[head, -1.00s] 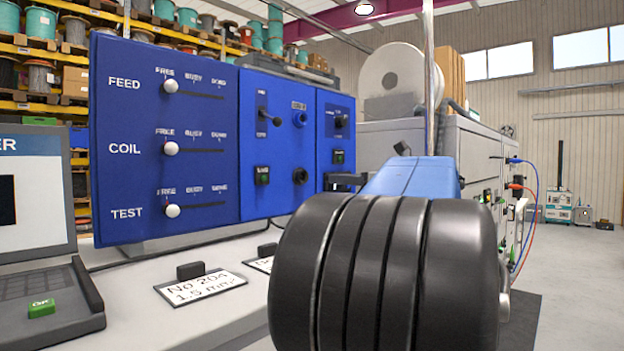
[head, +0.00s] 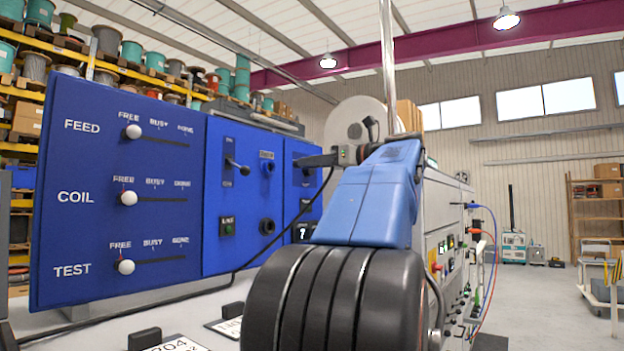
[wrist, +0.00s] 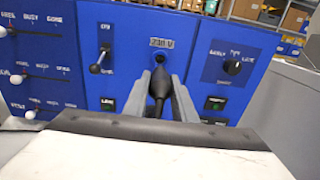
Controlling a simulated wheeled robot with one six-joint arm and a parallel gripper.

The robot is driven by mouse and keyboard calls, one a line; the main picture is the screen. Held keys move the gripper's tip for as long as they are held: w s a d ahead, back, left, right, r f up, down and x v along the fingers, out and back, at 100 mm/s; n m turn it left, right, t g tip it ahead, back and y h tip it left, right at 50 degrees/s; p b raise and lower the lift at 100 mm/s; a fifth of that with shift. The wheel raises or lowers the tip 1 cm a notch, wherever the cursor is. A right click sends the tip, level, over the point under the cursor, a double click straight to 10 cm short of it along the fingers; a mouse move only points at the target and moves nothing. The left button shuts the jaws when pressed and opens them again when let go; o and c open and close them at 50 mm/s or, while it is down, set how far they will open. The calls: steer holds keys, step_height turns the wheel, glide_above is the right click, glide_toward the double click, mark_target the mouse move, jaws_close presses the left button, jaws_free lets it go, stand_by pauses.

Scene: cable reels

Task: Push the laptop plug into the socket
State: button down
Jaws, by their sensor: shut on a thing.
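My gripper (wrist: 159,92) is shut on the black laptop plug (wrist: 157,84), which stands between its two grey fingers in the wrist view. In the head view my gripper (head: 318,160) points left towards the blue panel, and the black cable (head: 326,187) hangs from it and runs down to the lower left. The plug itself is hard to make out there. The round dark socket under the 230 V label (wrist: 160,58) shows just beyond the plug tip. It also shows on the panel's middle section in the head view (head: 267,168). The plug appears apart from it.
The blue panel (head: 60,215) carries white-knobbed sliders, a lever (head: 236,166) left of the socket and a second round opening (head: 267,226) below it. A rotary knob (wrist: 232,67) is to the right. Label cards (head: 178,345) lie on the bench below.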

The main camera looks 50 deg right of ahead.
steer(key=w, duration=0.7)
steer(key=shift+w+a, duration=0.15)
steer(key=shift+a, duration=0.15)
steer(key=shift+w+a, duration=0.1)
steer(key=shift+w, duration=1.6)
stand_by(2.0)
steer(key=c, duration=1.4)
jaws_free()
steer(key=shift+s, duration=0.1)
steer(key=s, duration=0.5)
steer(key=s+d, duration=0.1)
steer(key=s, duration=1.1)
steer(key=shift+d, duration=0.15)
